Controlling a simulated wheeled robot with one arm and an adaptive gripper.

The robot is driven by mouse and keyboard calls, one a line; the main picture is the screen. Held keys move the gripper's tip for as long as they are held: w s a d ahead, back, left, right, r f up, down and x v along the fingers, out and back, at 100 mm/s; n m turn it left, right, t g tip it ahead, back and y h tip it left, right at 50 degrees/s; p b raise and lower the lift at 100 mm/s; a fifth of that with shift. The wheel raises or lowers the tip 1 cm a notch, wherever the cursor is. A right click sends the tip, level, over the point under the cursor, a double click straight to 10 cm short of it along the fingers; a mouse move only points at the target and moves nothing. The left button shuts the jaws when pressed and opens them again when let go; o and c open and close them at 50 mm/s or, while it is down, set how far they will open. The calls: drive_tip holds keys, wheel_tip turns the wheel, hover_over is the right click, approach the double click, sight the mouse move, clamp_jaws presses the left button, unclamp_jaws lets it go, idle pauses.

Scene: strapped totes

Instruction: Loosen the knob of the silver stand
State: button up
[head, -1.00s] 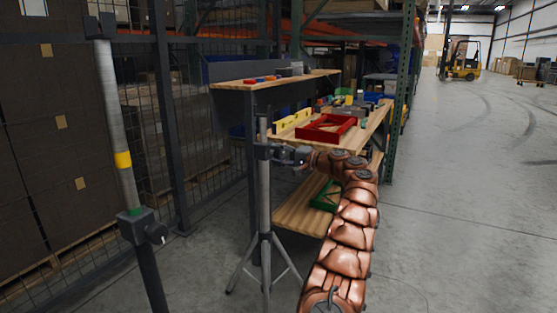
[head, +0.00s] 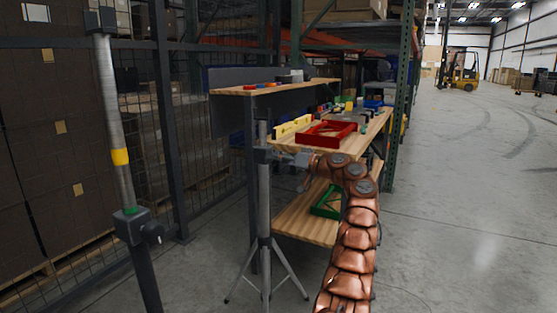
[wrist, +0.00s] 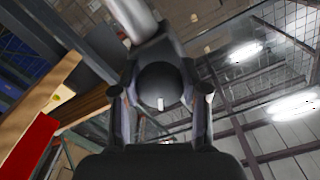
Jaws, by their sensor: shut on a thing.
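The silver stand (head: 264,205) is a grey tripod pole with splayed legs, upright left of my arm. Its dark clamp collar (head: 262,155) sits on the upper part of the pole. In the wrist view the round black knob (wrist: 160,82), with a small white mark, lies between the two fingers. My gripper (wrist: 161,97) is shut on the knob, one finger on each side. In the head view my gripper (head: 282,158) reaches the collar from the right, and the knob cannot be made out there. The silver pole (wrist: 132,15) passes beyond the knob in the wrist view.
Another post (head: 118,158) with a yellow band, green ring and side knob (head: 152,233) stands at the left. A wooden bench (head: 290,215) with a red tray (head: 326,133) and a green tray (head: 328,202) is close behind my gripper. The floor at right is clear.

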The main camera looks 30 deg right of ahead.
drive_tip(key=shift+n, duration=1.1)
drive_tip(key=o, duration=1.2)
drive_tip(key=shift+c, duration=0.2)
drive_tip(key=v, duration=1.2)
